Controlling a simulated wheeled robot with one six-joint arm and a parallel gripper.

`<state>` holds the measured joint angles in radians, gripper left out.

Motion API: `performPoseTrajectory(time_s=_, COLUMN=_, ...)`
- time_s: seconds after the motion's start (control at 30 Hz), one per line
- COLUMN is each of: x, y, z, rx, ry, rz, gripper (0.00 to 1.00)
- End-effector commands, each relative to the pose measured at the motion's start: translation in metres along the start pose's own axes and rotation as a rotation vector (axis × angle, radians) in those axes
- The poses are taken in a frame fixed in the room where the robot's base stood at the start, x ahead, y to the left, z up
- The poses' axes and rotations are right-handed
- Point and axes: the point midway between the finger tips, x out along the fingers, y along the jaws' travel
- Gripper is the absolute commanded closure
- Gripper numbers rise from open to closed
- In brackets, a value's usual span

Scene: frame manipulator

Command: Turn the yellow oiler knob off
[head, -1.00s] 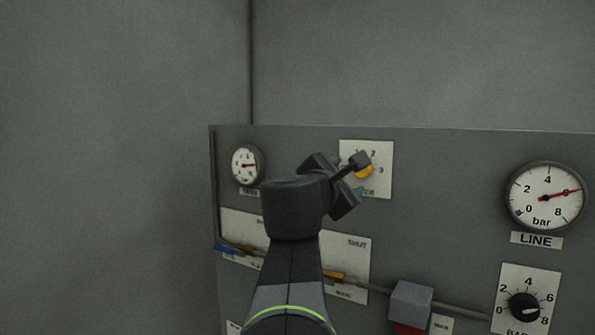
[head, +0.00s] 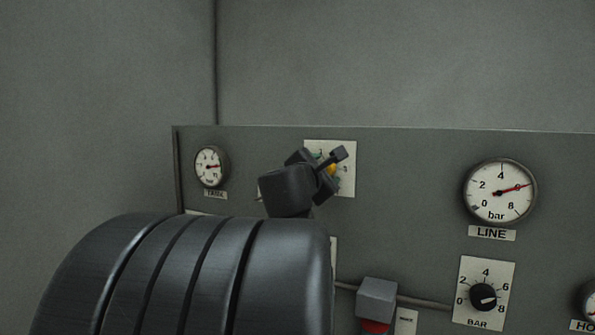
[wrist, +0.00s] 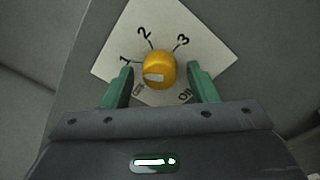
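The yellow oiler knob (wrist: 160,66) sits on a white plate (wrist: 112,47) marked 1, 2 and 3, with small labels below that I cannot read surely. A pale pointer mark on the knob's lower left side points left, roughly toward or just below the 1. My gripper (wrist: 160,72) is open, its green fingers on either side of the knob, with a visible gap on each side. In the head view the knob (head: 332,170) is partly hidden behind my gripper (head: 326,168).
The grey panel (head: 400,180) also carries a small gauge (head: 210,166), a LINE gauge (head: 499,191), a black BAR knob (head: 483,297) and a grey block with red below (head: 376,300). My arm hides the panel's lower left.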

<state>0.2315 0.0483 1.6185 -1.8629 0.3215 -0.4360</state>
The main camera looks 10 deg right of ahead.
Motion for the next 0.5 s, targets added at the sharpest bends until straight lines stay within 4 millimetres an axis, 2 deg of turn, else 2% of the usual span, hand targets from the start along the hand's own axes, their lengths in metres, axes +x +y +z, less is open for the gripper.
performPoseTrajectory(time_s=0.03, x=-0.0001, y=0.0000, z=0.0000, rx=0.000, ry=0.000, rz=0.000, gripper=0.57)
performPoseTrajectory(time_s=0.2, x=-0.0002, y=0.0000, z=-0.0001, rx=0.000, ry=0.000, rz=0.000, gripper=0.88)
performPoseTrajectory(time_s=0.5, x=-0.0002, y=0.0003, z=0.0001, rx=-0.032, ry=0.001, rz=-0.002, gripper=0.88)
